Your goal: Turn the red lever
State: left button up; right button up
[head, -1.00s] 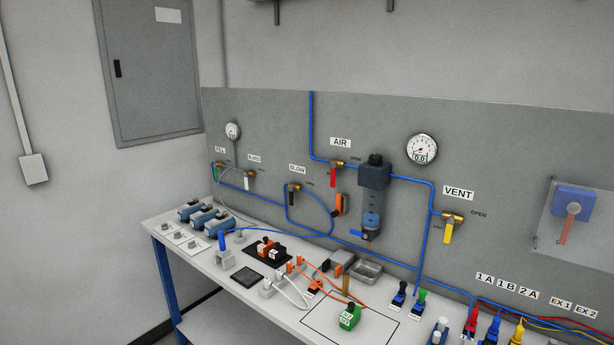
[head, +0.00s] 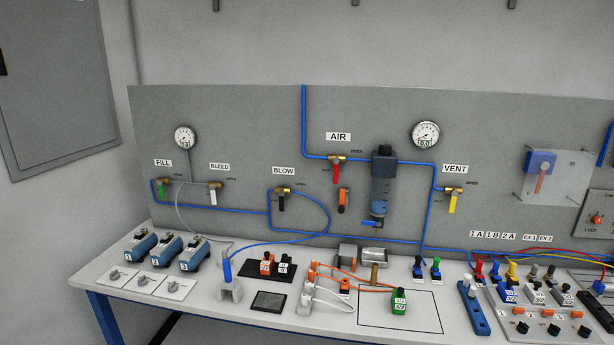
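The red lever (head: 336,172) hangs straight down from a brass valve (head: 337,158) on the blue air line, under the AIR label (head: 338,136) on the grey panel. An OPEN marking is printed to the upper right of the valve. Neither of my grippers shows in the head view, so nothing of mine is seen touching the lever.
Other valve levers hang on the panel: green FILL (head: 161,189), white BLEED (head: 213,196), black BLOW (head: 281,202) and yellow VENT (head: 453,203). An orange-and-black part (head: 343,200) sits just below the red lever. The bench (head: 200,302) below holds cylinders, blocks and cables.

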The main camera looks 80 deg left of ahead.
aim_at(336, 160)
jog(key=u, duration=1.5)
